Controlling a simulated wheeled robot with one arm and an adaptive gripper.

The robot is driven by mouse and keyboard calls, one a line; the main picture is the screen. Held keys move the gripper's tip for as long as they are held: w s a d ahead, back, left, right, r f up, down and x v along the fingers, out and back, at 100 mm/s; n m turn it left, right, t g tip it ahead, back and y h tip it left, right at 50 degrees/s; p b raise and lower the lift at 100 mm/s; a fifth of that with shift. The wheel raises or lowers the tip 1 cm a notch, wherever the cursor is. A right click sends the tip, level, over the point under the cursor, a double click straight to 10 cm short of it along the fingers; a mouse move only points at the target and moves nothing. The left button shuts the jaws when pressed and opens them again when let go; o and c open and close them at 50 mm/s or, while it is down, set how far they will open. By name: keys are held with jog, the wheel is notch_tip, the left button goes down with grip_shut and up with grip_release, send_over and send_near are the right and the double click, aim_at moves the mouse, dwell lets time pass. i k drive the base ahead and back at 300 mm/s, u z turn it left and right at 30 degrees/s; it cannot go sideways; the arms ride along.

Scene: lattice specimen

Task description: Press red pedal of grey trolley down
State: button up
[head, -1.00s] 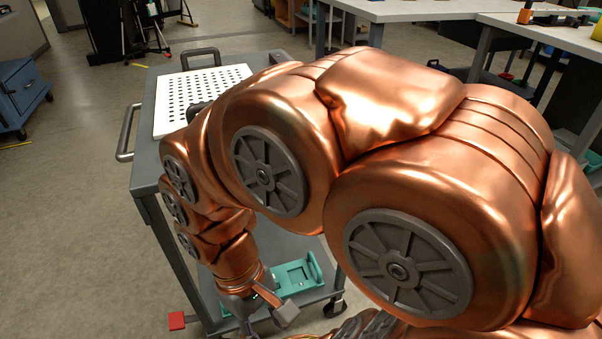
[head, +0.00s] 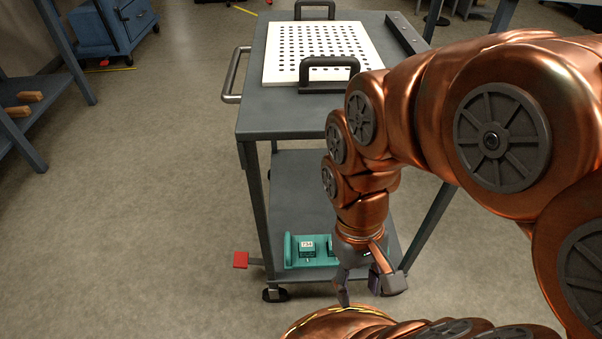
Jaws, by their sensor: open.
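The grey trolley (head: 290,124) stands ahead, with a flat top and a lower shelf. Its red pedal (head: 240,260) sticks out at the lower left, close to the floor, on a short grey bar by the front-left wheel. My gripper (head: 362,297) points down in front of the trolley's lower shelf, to the right of the pedal and apart from it. Its fingers are spread and nothing shows between them. My arm hides the right part of the trolley.
A white perforated plate (head: 290,44) with two dark handles lies on the trolley top. A teal holder (head: 290,252) with a small block sits on the lower shelf. A shelf (head: 38,120) stands at left, a blue cabinet (head: 115,25) behind. The floor (head: 160,190) left of the trolley is clear.

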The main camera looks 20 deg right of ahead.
aim_at(242, 260)
jog(key=k, duration=0.95)
jog(key=u, duration=1.1)
jog(key=i, duration=1.15)
jog(key=z, duration=0.3)
